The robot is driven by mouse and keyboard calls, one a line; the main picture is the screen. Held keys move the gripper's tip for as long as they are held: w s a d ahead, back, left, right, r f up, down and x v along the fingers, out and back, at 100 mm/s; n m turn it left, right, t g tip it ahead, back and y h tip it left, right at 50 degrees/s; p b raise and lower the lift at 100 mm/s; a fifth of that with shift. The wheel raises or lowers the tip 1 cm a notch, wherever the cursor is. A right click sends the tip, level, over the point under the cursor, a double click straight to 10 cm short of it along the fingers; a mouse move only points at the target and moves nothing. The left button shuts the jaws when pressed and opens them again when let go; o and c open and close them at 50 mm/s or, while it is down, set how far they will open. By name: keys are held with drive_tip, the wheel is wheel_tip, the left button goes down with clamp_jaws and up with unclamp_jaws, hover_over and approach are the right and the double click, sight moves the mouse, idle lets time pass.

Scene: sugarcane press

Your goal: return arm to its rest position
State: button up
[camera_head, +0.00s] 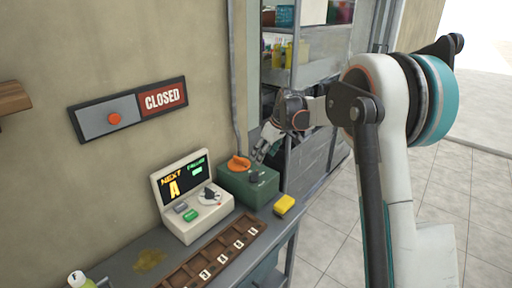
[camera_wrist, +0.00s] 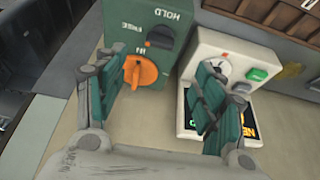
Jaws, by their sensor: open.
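My gripper (camera_head: 264,146) is raised just above the green box (camera_head: 248,186) on the counter, at the end of my arm, which reaches in from the right of the head view. In the wrist view my gripper (camera_wrist: 160,98) is open, its two green-padded fingers spread apart with nothing held between them. The orange knob (camera_wrist: 142,72) on the green box shows between the fingers, apart from both as far as I can tell. The knob also shows in the head view (camera_head: 238,162).
A white console (camera_head: 192,200) with a lit screen stands left of the green box. A CLOSED sign (camera_head: 128,108) hangs on the wall. Shelves (camera_head: 300,75) stand behind. Tiled floor at right is clear.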

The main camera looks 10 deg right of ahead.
drive_tip(key=s+a+r+m+t+h, duration=0.1)
drive_tip(key=s+r+m, duration=0.1)
drive_tip(key=s+r, duration=0.65)
drive_tip(key=s+a+r+m+t+h, duration=0.15)
drive_tip(key=s+r, duration=0.25)
drive_tip(key=s, duration=1)
drive_tip(key=s+f+m, duration=0.2)
drive_tip(key=s, duration=0.8)
drive_tip(key=s+f+m+t, duration=0.1)
drive_tip(key=s+f+m, duration=0.1)
drive_tip(key=s, duration=0.9)
drive_tip(key=shift+a+f, duration=0.25)
drive_tip(key=shift+f, duration=0.6)
